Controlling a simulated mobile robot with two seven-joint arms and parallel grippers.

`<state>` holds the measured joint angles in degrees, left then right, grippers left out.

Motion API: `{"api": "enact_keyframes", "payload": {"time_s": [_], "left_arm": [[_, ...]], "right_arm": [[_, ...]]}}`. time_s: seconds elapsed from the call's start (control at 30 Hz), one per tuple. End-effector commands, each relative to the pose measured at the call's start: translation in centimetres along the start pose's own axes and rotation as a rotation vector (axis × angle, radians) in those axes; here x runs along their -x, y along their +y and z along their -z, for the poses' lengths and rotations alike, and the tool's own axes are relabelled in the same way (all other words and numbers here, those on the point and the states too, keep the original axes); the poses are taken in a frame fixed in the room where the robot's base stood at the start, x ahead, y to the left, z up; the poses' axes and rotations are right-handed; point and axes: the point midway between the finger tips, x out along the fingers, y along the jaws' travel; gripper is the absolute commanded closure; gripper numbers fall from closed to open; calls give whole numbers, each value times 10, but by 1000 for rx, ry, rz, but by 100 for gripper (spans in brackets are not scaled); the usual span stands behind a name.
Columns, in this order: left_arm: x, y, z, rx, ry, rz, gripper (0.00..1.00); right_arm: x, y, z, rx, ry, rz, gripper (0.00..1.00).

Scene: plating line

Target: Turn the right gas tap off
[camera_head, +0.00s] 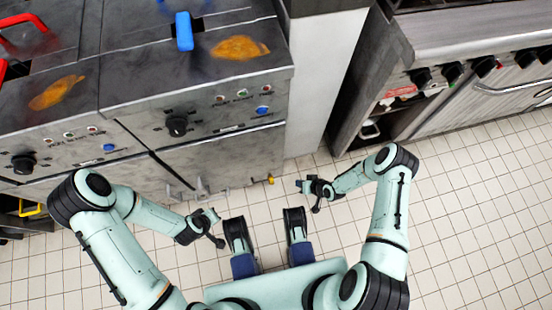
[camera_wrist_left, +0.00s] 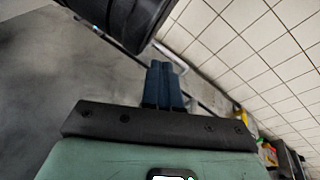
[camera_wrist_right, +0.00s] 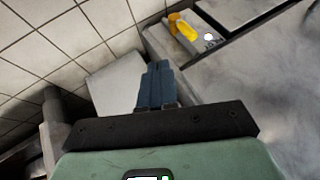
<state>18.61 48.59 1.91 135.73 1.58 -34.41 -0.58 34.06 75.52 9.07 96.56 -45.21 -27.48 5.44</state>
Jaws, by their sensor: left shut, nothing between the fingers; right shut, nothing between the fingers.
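A small yellow gas tap (camera_head: 270,180) is low at the right end of the fryer front. In the right wrist view its yellow lever (camera_wrist_right: 184,30) shows beyond the fingertips, at a slant beside a pale fitting with a white round spot. My right gripper (camera_head: 301,185) is shut and empty, a little to the right of the tap and apart from it. Its blue fingers (camera_wrist_right: 158,85) are together. My left gripper (camera_head: 213,214) is shut and empty, in front of the cabinet doors to the left of the tap. Its fingers (camera_wrist_left: 164,85) are also together.
The steel fryer units (camera_head: 215,155) carry black knobs and blue buttons. A stove (camera_head: 490,60) with a row of black knobs stands at right. A pale wall end (camera_head: 325,75) lies between them. The tiled floor (camera_head: 470,190) is clear at right.

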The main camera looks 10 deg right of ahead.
Motion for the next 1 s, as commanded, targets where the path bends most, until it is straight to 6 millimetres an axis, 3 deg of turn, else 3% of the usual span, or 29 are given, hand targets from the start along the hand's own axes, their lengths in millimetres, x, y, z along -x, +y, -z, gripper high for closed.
{"api": "enact_keyframes", "payload": {"time_s": [0.47,0.67,1.0], "left_arm": [[-3,-2,-2,2,-5,4,100],[-18,-18,-21,17,-64,31,100],[-44,-58,-75,63,-232,106,100]], "right_arm": [[-6,2,1,4,5,0,100],[-36,2,-1,5,3,1,100],[-108,2,0,4,4,1,100]]}}
